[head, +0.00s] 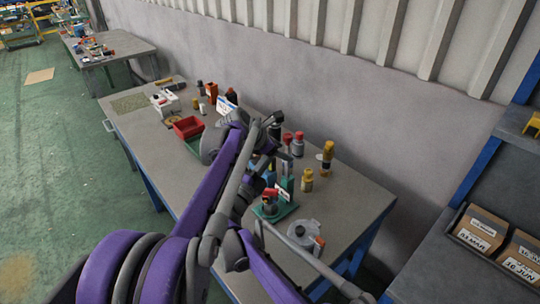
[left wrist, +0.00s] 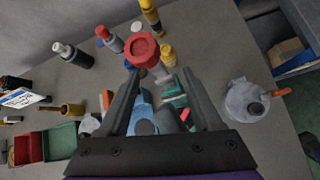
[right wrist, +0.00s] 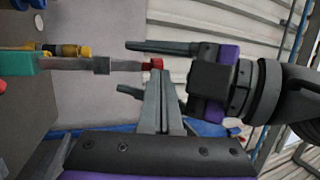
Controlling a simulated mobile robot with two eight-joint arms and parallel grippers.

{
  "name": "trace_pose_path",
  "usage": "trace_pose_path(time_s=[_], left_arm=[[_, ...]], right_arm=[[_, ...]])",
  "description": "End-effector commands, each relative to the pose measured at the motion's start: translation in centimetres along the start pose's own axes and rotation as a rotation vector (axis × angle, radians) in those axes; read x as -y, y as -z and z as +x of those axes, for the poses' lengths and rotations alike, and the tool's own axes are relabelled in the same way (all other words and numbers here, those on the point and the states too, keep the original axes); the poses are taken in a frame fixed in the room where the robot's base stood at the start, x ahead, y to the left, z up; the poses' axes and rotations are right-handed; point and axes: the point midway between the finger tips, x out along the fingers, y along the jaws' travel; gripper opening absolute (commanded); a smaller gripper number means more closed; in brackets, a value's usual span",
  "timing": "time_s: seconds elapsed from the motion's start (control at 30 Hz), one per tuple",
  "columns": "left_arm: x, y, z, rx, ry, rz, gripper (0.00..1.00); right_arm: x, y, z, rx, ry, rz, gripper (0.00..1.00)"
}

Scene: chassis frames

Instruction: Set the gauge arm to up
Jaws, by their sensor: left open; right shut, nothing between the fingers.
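The gauge arm is a grey bar with a red tip. It stands upright from a teal mount (head: 287,184), with its red tip (head: 287,138) on top. The right wrist view is turned sideways and shows the bar (right wrist: 126,66) in line with the upright bottle beside it. In the left wrist view its red end (left wrist: 142,48) faces the camera. My left gripper (left wrist: 160,74) is open and empty, with the red end just beyond and between its fingertips. My right gripper (right wrist: 158,73) is shut and empty, its tips close to the red end; I cannot tell whether they touch.
Bottles stand close behind: a red-capped one (head: 298,146), a yellow one (head: 328,155) and a short yellow one (head: 307,180). A round grey fixture (head: 304,233) is nearer the front. A red bin (head: 188,127) stands left. The grey wall runs behind the table.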

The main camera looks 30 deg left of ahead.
Motion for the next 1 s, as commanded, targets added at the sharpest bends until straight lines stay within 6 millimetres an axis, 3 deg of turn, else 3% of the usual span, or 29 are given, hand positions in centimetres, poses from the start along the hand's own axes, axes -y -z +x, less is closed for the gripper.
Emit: trace_pose_path(time_s=[0.17, 0.5, 0.63, 0.83, 1.0], left_arm=[[-0.1, 0.0, -1.5, 0.001, -0.002, -0.003, 0.66], [-0.1, 0.0, -8.6, -0.001, -0.002, -0.002, 0.66], [0.0, 0.0, -10.5, -0.001, -0.001, -0.001, 0.66], [0.1, 0.2, -11.8, -0.002, 0.001, 0.0, 0.66], [0.5, 1.4, -11.0, -0.011, 0.006, -0.002, 0.66]], right_arm=[[0.0, 0.0, -0.1, 0.0, 0.0, 0.0, 0.0], [0.0, 0.0, -0.1, 0.0, 0.001, 0.0, 0.0], [0.0, 0.0, -0.1, 0.0, 0.001, 0.0, 0.0], [0.0, 0.0, -0.5, 0.001, 0.0, 0.001, 0.0], [-0.2, -0.1, -2.9, 0.002, -0.002, 0.001, 0.0]])
